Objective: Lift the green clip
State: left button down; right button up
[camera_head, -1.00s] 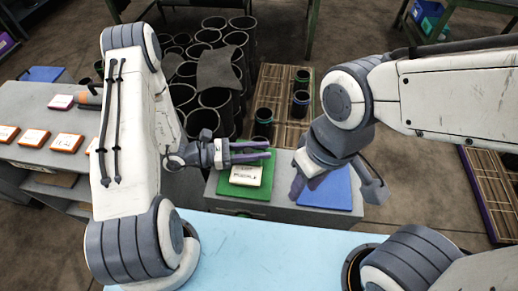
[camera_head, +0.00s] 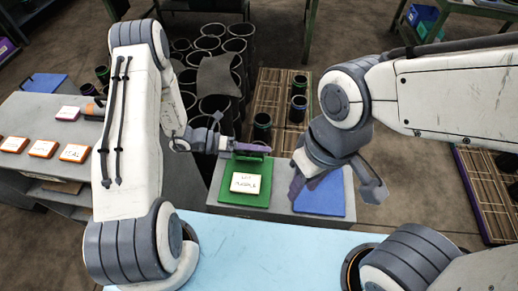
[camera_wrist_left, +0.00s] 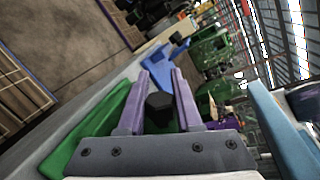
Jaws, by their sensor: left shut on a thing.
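The green clip (camera_head: 254,157) shows as a small green piece by the left fingers, above the back of a green mat (camera_head: 228,195). My left gripper (camera_head: 262,148) reaches in from the left, with its purple fingers closed on the clip and hiding part of it. In the left wrist view, the gripper (camera_wrist_left: 160,105) has a dark block between its two fingers, and green shows behind it. A white label card (camera_head: 245,183) lies on the mat. My right gripper (camera_head: 296,186) hangs over the blue mat (camera_head: 322,196); its opening is unclear.
Black sleeves (camera_head: 215,75) stand crowded behind the left gripper. A wooden rack (camera_head: 272,98) with a few sleeves stands behind the mats. A grey bench (camera_head: 70,118) at the left carries several orange-edged cards. A light blue surface (camera_head: 270,240) in front is clear.

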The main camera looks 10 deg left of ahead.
pick_arm(q)
jog(key=n, duration=0.1)
jog(key=w+n+g, duration=0.1)
jog(key=shift+w+f+n, duration=0.15)
jog(key=shift+f+n, duration=0.05)
jog(key=shift+n, duration=0.2)
jog(key=shift+w+f+n+g, duration=0.25)
jog(key=shift+n+g, duration=0.1)
jog(key=shift+n, duration=0.4)
jog(key=shift+w+f+n+g, duration=0.15)
jog(key=shift+w+n+g, duration=0.15)
jog(key=shift+n, duration=0.45)
jog(key=c, duration=0.6)
grip_release()
jog(key=shift+a, duration=0.1)
